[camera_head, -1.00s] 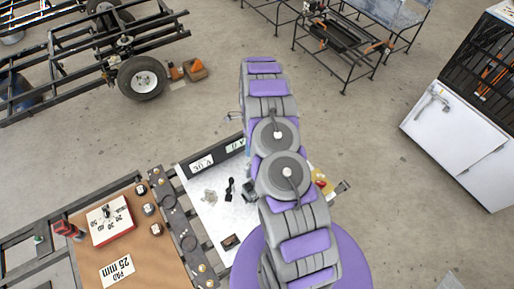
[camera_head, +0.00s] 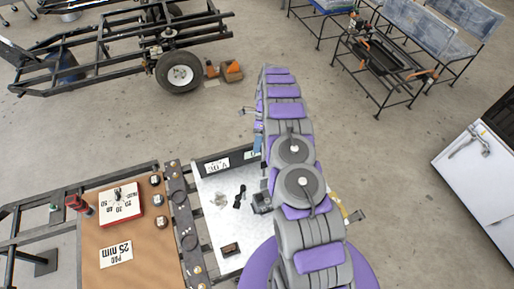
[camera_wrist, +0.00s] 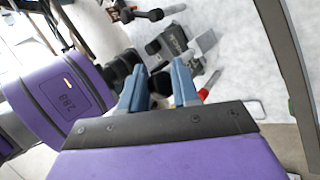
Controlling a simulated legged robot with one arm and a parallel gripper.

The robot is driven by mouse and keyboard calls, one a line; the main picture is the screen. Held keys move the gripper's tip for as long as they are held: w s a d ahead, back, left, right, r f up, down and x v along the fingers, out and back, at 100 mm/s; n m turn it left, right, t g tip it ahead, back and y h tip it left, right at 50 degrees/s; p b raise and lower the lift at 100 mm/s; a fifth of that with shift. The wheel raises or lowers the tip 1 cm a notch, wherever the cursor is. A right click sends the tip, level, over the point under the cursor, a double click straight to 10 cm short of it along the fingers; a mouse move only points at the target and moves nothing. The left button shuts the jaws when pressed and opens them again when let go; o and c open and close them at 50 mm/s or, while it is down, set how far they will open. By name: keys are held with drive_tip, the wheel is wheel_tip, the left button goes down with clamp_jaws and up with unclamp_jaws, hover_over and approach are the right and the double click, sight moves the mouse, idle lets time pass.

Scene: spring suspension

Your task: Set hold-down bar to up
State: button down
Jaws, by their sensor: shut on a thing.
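My gripper (camera_wrist: 158,70) shows in the wrist view with two blue fingers, shut on a dark part (camera_wrist: 159,84) that is mostly hidden between them. I cannot tell for sure that this part is the hold-down bar, nor at what angle the bar stands. Just beyond the fingertips is a dark grey block with pale lettering (camera_wrist: 176,40), beside a light grey block (camera_wrist: 204,42). In the head view my arm covers most of the work spot.
A pale plate (camera_head: 213,222) carries a small black piece (camera_head: 240,197) and a dark box (camera_head: 231,249). A brown board (camera_head: 150,265) with a red-edged dial box (camera_head: 120,205) lies left. A wheeled frame (camera_head: 180,72) stands behind; a white cabinet (camera_head: 480,165) stands right.

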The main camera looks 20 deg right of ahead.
drive_tip(key=shift+w+d+f+g+b, duration=0.1)
drive_tip(key=shift+d+f+g+b, duration=0.1)
drive_tip(key=shift+d+f+g, duration=0.25)
drive_tip(key=shift+d+f+g+b, duration=0.2)
drive_tip(key=shift+d+f, duration=0.1)
drive_tip(key=shift+f, duration=0.3)
drive_tip(key=shift+r, duration=0.15)
drive_tip(key=c, duration=0.8)
unclamp_jaws()
drive_tip(key=shift+c, duration=0.2)
drive_tip(key=shift+o, duration=0.3)
drive_tip(key=shift+w+d+f, duration=0.1)
drive_tip(key=shift+w+f, duration=0.1)
drive_tip(key=shift+w, duration=0.25)
drive_tip(key=shift+r, duration=0.25)
drive_tip(key=shift+w+r, duration=0.1)
drive_tip(key=shift+r, duration=0.15)
